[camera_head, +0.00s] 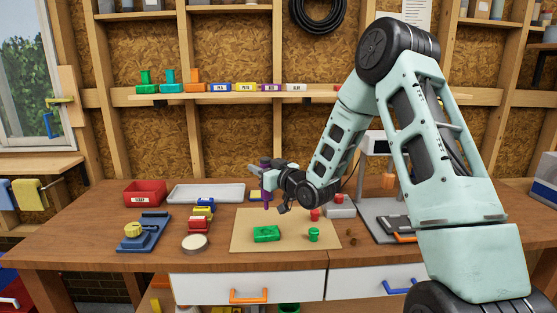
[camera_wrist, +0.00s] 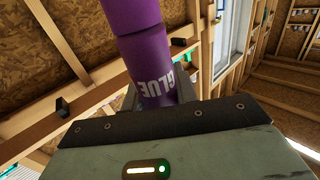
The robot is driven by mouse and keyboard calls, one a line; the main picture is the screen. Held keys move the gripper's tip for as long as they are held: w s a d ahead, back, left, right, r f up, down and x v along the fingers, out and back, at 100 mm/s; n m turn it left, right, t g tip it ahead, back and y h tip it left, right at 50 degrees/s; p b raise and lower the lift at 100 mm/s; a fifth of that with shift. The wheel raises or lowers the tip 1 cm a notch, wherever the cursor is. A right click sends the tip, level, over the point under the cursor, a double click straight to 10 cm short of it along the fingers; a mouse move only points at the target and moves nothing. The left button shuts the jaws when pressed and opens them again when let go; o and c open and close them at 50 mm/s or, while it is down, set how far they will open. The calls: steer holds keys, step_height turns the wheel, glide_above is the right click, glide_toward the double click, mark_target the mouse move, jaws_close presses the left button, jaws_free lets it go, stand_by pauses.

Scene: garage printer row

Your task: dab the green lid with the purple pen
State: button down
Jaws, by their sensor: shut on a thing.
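A purple pen (camera_head: 266,198), marked GLUE in the wrist view (camera_wrist: 148,48), stands roughly upright in my gripper (camera_head: 267,178). My gripper is shut on it, above the back part of a tan mat (camera_head: 243,241) on the workbench. A flat green rectangular piece (camera_head: 266,233), which looks like the green lid, lies on the mat below and in front of the pen. The pen appears apart from it. A smaller green knob-like piece (camera_head: 314,234) stands to its right. The wrist view shows neither green piece on the mat.
A red bin (camera_head: 145,192), a pale tray (camera_head: 181,194), a blue fixture (camera_head: 145,234) and a round pale disc (camera_head: 194,243) stand left of the mat. The bench's front left is clear.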

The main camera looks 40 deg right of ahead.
steer(key=shift+s+a, duration=0.1)
steer(key=shift+a, duration=0.15)
steer(key=shift+f+b, duration=0.1)
steer(key=shift+b, duration=0.2)
step_height(320, 180, down, 6)
steer(key=b, duration=0.6)
steer(key=shift+f+b, duration=1)
steer(key=shift+b, duration=0.3)
stand_by(2.3)
steer(key=shift+r+p, duration=0.4)
steer(key=shift+r, duration=0.2)
stand_by(0.5)
